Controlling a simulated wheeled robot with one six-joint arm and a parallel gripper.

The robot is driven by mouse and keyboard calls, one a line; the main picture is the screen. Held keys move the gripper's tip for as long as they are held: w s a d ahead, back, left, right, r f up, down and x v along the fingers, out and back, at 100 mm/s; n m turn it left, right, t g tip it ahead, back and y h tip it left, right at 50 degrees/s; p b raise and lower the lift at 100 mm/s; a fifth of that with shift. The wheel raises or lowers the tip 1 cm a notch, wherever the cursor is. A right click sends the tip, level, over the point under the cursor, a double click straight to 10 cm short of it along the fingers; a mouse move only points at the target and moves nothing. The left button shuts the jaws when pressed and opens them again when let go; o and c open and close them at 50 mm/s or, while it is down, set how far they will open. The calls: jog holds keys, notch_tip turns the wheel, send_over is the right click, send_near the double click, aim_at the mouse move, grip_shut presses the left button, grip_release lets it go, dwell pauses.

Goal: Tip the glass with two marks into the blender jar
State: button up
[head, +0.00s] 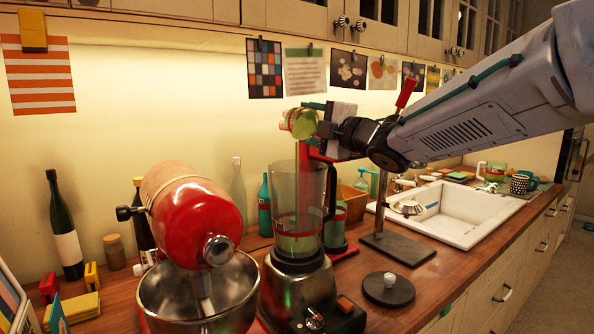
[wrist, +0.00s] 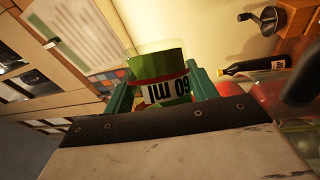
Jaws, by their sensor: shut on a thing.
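My gripper (head: 322,120) is shut on a clear glass (head: 299,124), which is tipped on its side above the blender jar. In the wrist view the glass (wrist: 158,70) sits between my green fingers (wrist: 160,92). Two marks cannot be made out. A thin green stream falls from the glass into the blender jar (head: 300,190). The jar is open, upright on its metal base, with some green liquid low inside.
A red stand mixer (head: 195,215) with a steel bowl (head: 200,290) stands left of the blender. A dark lid (head: 388,289) lies to its right. Another glass (head: 335,222) stands behind the jar. A dark stand (head: 398,249) and white sink (head: 455,215) are further right.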

aim_at(298, 111)
jog(key=shift+s+a+r+n+y+p, duration=0.1)
jog(key=shift+s+r+n+y+p, duration=0.25)
jog(key=shift+n, duration=0.6)
jog(key=shift+s+a+r+n+y+p, duration=0.15)
jog(key=shift+s+r+n+y+p, duration=0.25)
jog(key=shift+n, duration=0.6)
jog(key=shift+s+a+r+n+y+p, duration=0.15)
jog(key=shift+n+y+p, duration=0.25)
jog(key=shift+n, duration=0.55)
dwell(1.2)
jog(key=shift+s+a+r+n+y, duration=0.1)
jog(key=shift+s+r+n+y, duration=0.15)
jog(key=shift+n, duration=0.3)
jog(key=shift+s+a+n+y, duration=0.1)
jog(key=shift+n+y, duration=0.2)
jog(key=shift+n, duration=0.25)
jog(key=shift+s+f+n+g+p, duration=0.2)
jog(key=shift+n+g+p, duration=0.1)
jog(key=shift+n, duration=0.1)
dwell(0.3)
